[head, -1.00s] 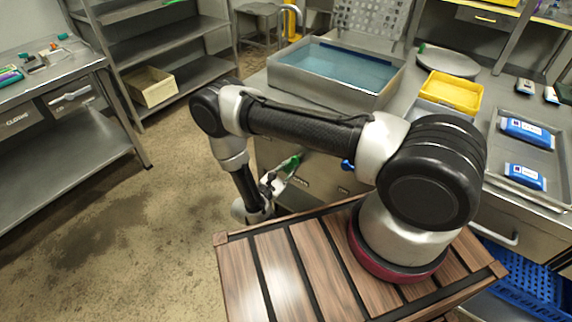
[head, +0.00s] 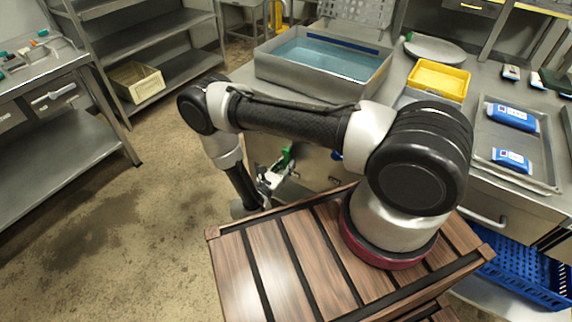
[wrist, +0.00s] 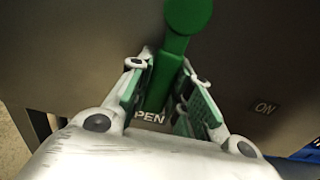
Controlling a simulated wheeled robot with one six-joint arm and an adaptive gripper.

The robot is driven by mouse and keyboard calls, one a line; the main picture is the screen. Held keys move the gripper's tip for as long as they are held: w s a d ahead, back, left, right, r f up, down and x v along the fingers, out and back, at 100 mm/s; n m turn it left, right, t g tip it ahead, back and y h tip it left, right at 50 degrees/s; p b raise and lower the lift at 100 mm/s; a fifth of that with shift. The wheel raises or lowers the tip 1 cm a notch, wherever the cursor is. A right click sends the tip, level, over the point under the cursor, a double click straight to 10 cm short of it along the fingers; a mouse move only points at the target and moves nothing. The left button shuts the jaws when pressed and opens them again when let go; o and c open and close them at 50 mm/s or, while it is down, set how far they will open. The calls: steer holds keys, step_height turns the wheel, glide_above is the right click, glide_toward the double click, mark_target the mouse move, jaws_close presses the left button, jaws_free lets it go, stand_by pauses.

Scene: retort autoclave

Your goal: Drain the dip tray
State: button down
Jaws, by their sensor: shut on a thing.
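The dip tray (head: 290,78) is a metal basin on the counter and holds blue liquid (head: 322,55). A green lever (wrist: 160,90) is on the dark panel below the counter; its upper part also shows in the head view (head: 286,155). My gripper (wrist: 162,72) is shut on the lever, with one finger on each side. In the head view my gripper (head: 273,178) is low, in front of the counter. The letters "PEN" show behind the fingers, and the start of that label is hidden. The drain outlet is not visible.
A yellow bin (head: 440,80) and a metal tray (head: 540,165) with blue packs (head: 512,117) are on the counter. A blue crate (head: 520,272) is low at the right. A shelf rack (head: 150,45) and a steel table (head: 60,145) stand left. The floor (head: 150,220) between is clear.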

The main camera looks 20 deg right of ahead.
steer(key=shift+f, duration=0.1)
steer(key=c, duration=1.3)
jaws_free()
steer(key=v, duration=1.2)
